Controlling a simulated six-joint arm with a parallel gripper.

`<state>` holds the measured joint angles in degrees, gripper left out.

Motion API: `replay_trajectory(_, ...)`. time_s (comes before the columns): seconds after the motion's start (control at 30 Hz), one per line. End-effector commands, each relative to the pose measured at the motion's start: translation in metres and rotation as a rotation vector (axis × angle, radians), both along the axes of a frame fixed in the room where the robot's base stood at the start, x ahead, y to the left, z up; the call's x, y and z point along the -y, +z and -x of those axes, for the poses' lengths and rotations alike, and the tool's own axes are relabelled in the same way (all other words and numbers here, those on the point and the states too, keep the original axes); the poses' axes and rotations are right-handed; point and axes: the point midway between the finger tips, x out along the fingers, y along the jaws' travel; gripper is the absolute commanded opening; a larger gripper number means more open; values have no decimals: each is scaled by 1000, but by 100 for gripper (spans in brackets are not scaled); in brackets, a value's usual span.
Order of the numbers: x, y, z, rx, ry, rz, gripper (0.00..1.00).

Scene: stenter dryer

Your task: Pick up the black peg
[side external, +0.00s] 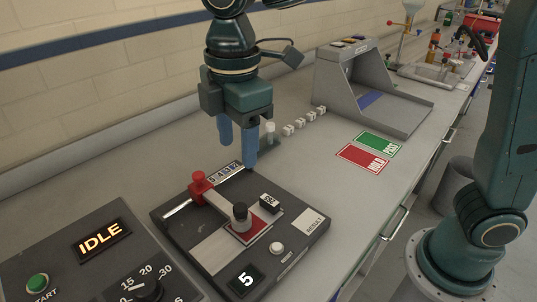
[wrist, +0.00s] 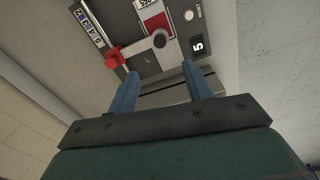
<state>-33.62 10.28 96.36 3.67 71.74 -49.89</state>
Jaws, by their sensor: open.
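The black peg (side external: 240,213) stands upright on a red square of the dark tester panel (side external: 175,228) in the side view. In the wrist view its round dark top (wrist: 160,40) shows just beyond the fingertips, roughly between their lines. My gripper (side external: 238,152) has two blue fingers, pointing down, apart and empty. It hangs above the far edge of the panel, higher than the peg and behind it. In the wrist view the open fingers (wrist: 160,71) reach toward the panel without touching the peg.
A red slider block (side external: 201,185) stands close left of the peg. A white button (side external: 277,248) and a display reading 5 (side external: 245,280) lie nearer. An IDLE console (side external: 101,240) is at left. Red HOLD (side external: 362,158) and green PASS (side external: 378,144) pads lie right, beside clear bench.

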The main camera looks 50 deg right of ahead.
Motion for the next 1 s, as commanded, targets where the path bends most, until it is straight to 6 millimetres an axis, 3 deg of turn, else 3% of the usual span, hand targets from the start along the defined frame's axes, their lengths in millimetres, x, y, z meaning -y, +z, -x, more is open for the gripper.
replay_trajectory(0.43, -4, -12, -1, -8, 18, 5, 50)
replay_trajectory(1.0, -3, -84, -3, -7, 17, 4, 50)
